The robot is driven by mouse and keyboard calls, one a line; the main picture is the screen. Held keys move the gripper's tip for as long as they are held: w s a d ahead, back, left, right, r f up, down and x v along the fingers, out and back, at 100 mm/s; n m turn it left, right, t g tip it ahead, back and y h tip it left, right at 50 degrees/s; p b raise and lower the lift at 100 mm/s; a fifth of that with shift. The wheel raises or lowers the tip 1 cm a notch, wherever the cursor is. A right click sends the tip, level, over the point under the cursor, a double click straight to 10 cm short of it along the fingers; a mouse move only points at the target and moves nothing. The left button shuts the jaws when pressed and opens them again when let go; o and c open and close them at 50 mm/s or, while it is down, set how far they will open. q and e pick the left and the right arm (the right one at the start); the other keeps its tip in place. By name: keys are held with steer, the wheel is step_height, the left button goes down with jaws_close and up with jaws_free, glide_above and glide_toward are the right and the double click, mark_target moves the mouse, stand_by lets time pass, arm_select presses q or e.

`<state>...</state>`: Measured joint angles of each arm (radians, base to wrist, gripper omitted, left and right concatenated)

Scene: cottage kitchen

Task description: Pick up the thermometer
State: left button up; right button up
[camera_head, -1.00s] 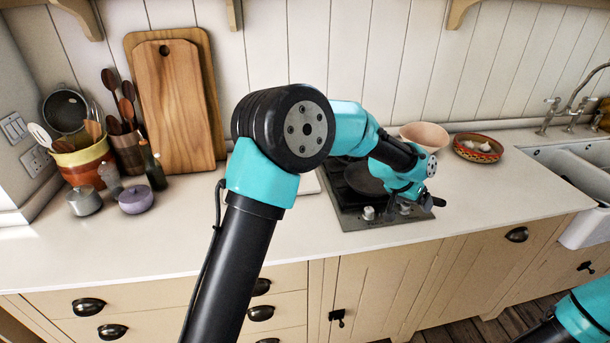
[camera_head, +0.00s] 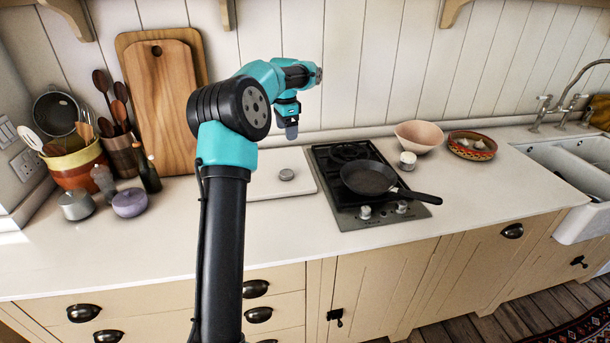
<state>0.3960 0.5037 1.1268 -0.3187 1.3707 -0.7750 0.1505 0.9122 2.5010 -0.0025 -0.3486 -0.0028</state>
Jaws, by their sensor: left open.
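I cannot make out a thing that is surely the thermometer. A small round grey object (camera_head: 286,174) lies on the white board (camera_head: 296,188) left of the stove; it is too small to identify. A small white round object (camera_head: 407,161) stands by the stove's back right corner, also unclear. My left gripper (camera_head: 290,131) is open, raised by the back wall, above the small grey object in the picture, and apart from it. No held object shows in it. My right gripper is out of view.
A black frying pan (camera_head: 368,179) sits on the stove (camera_head: 340,212), its handle pointing right. A pink bowl (camera_head: 420,137) and a patterned bowl (camera_head: 472,146) stand to the right. Utensil pots, cutting boards (camera_head: 165,105) and small pots crowd the left. The front counter is clear.

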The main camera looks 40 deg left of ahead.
arm_select(q)
steer(key=shift+s+a+r, duration=0.2)
steer(key=shift+s+a, duration=0.1)
steer(key=shift+a, duration=0.05)
steer(key=shift+f, duration=0.1)
glide_above(286, 172)
step_height(286, 172, down, 12)
steer(key=shift+f, duration=0.1)
stand_by(0.4)
steer(key=shift+d+f, duration=0.15)
steer(key=shift+f, duration=2.4)
steer(key=shift+c, duration=0.2)
steer(key=c, duration=1)
